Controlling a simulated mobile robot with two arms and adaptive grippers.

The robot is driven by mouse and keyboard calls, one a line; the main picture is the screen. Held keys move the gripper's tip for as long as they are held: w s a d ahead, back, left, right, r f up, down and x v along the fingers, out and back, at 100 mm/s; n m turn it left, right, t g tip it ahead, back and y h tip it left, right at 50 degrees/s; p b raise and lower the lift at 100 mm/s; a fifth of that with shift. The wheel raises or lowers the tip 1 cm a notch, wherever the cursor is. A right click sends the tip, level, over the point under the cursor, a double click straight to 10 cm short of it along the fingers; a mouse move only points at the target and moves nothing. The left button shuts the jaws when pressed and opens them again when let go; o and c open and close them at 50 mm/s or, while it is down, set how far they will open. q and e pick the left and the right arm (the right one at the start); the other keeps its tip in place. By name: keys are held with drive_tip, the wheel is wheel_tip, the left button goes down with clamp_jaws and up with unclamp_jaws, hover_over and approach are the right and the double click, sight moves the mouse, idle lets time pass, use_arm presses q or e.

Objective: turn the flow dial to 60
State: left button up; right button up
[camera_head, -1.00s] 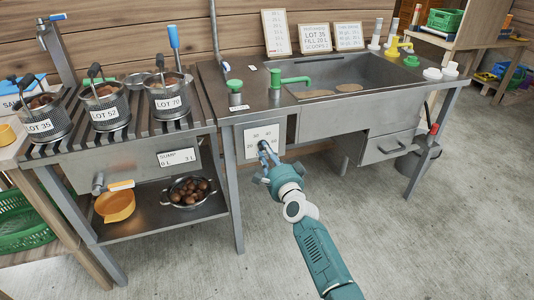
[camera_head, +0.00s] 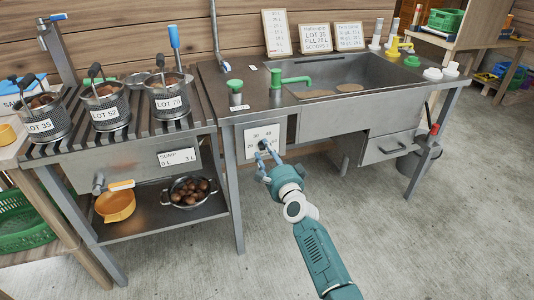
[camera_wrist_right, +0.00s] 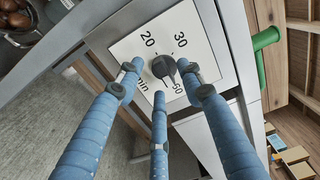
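The flow dial is a dark round knob (camera_wrist_right: 163,67) on a white number plate (camera_wrist_right: 128,47) in the right wrist view. The plate shows 20, 30, a partly covered 50 and "min"; other marks are hidden by a finger. The knob's pointer seems to lean towards the lower right, near the 50, but I cannot read it exactly. In the head view the dial (camera_head: 263,144) sits on the cabinet front below the sink counter. My right gripper (camera_head: 264,170) is just in front of it, its three fingers (camera_wrist_right: 158,80) spread around the knob with visible gaps. My left gripper is out of view.
The sink counter (camera_head: 240,116) overhangs the plate, with a green tap (camera_head: 290,81) above. A steel table leg (camera_head: 234,190) stands left of the plate. The drawer (camera_head: 390,146) is to the right. The floor in front is free.

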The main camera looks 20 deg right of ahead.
drive_tip(key=s, duration=1.2)
drive_tip(key=shift+d, duration=0.2)
